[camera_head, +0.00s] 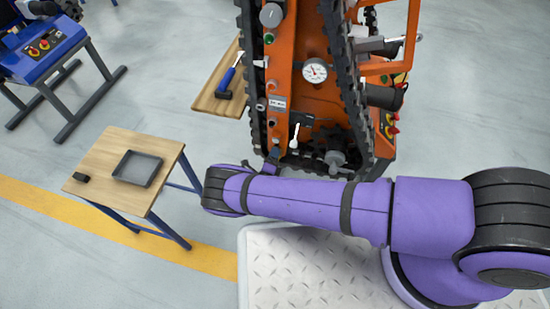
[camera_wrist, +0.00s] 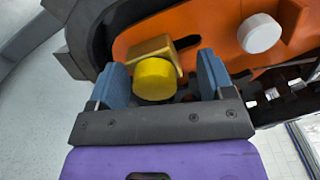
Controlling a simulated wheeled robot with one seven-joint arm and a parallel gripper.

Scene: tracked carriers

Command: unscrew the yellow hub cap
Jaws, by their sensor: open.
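The yellow hub cap (camera_wrist: 155,79) shows in the wrist view as a round yellow disc low on the orange side plate of the tracked carrier. A gold-yellow bracket-like piece (camera_wrist: 151,48) sits right behind its upper edge. My gripper (camera_wrist: 183,78) is open, with one blue finger on each side of the cap. The cap lies nearer the left finger, and a gap shows on the right. I cannot tell whether the left finger touches it. In the head view the cap cannot be made out, and my purple arm covers the area near the gripper.
The orange tracked carrier (camera_head: 284,75) stands ahead with dark tracks. A white round knob (camera_wrist: 262,33) is right of the cap. A wooden table (camera_head: 110,150) with a grey tray (camera_head: 137,168) stands left.

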